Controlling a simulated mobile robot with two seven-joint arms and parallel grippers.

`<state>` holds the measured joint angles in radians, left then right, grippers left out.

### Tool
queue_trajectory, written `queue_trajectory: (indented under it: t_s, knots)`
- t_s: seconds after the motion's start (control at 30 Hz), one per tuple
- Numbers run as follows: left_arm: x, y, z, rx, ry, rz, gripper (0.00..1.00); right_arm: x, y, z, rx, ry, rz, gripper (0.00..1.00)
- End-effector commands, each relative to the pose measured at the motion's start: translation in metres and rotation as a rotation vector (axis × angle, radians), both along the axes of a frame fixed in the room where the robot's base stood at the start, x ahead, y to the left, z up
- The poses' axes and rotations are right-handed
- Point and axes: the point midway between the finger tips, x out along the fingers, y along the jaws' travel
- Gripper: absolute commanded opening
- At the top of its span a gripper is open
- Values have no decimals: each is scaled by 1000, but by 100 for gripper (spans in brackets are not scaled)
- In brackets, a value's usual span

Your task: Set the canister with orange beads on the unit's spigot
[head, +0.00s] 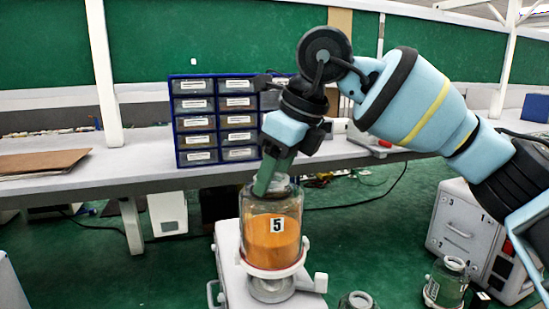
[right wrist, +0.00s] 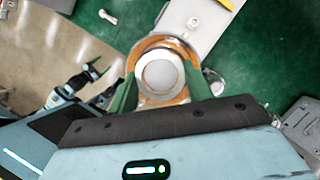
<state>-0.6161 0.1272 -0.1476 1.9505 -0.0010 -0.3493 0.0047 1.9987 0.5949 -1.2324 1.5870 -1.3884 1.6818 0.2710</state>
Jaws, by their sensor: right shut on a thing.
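The canister with orange beads (head: 258,243) is clear glass, labelled 5, and looks upright. Its beads fill it to over half. My right gripper (head: 272,184) comes down from above and is shut on the canister's neck. In the right wrist view my right gripper's green fingers (right wrist: 162,92) lie on either side of the round pale top (right wrist: 160,75). The canister's bottom is at a pale ring on the white unit (head: 232,275); a rounded pale part shows below it. The spigot is hidden, so I cannot tell whether the canister is fully seated. My left gripper does not show in the head view.
A blue drawer cabinet (head: 215,121) stands on the grey bench (head: 120,165) behind. Two other glass canisters stand low at right, one (head: 446,280) beside a white cabinet (head: 468,235) and one (head: 357,301) cut off by the bottom edge. Green floor lies between.

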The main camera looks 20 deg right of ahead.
Motion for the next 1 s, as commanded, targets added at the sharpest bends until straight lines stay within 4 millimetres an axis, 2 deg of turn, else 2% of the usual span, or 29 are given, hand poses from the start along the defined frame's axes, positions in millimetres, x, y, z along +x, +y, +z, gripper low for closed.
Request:
queue_trajectory:
  t_s: [0.33, 1.0]
  knots:
    - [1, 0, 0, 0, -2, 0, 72, 0, 0, -18, 2, -3, 0, 9]
    - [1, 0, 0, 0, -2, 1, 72, -1, 0, -23, 2, -2, 1, 9]
